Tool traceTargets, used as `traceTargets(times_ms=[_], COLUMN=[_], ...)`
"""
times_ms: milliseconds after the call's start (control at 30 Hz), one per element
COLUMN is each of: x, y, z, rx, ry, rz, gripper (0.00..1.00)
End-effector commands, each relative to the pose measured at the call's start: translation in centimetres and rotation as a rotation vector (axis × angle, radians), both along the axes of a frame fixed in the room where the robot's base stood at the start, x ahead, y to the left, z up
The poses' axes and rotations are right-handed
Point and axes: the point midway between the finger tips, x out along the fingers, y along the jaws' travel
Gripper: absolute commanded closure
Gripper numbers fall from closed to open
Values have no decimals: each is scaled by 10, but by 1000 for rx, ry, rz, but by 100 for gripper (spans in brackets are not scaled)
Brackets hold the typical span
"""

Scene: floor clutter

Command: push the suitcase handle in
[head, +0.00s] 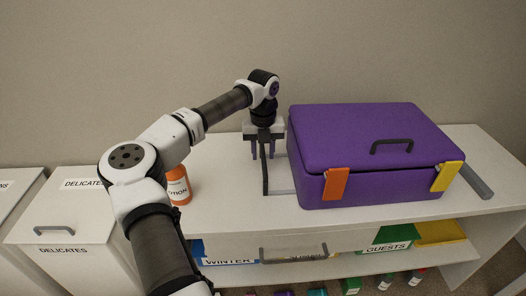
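The purple suitcase (345,140) lies flat on the white cabinet top, its lid down. An orange latch (336,184) and a yellow latch (447,176) are on its front edge. A dark pull-out handle bar (265,178) stands out from its left side, joined by a thin grey rod (281,191) that shows at the near end. The far end of the handle is hidden by my gripper. My gripper (262,150) points down at the bar's far part, left of the suitcase. Its two fingers look apart, one on each side of the bar; contact is unclear.
An orange lotion bottle (178,186) stands left of my gripper, close to my arm. A grey carry handle (391,146) is on the lid. A grey bar (476,181) lies at the suitcase's right. Lidded "DELICATES" bins (60,215) are at left. Shelves with labelled items (398,247) are below.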

Motion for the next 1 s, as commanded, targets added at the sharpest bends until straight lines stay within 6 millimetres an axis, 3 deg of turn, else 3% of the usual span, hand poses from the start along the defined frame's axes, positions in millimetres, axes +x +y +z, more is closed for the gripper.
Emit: traceTargets(times_ms=[167, 600, 800, 1000], x=[1, 0, 0, 0], y=[0, 0, 0, 0], z=[24, 118, 134, 136], rx=[1, 0, 1, 0], ry=[-4, -3, -2, -1], rz=[0, 1, 0, 0], gripper=[65, 65, 65, 65])
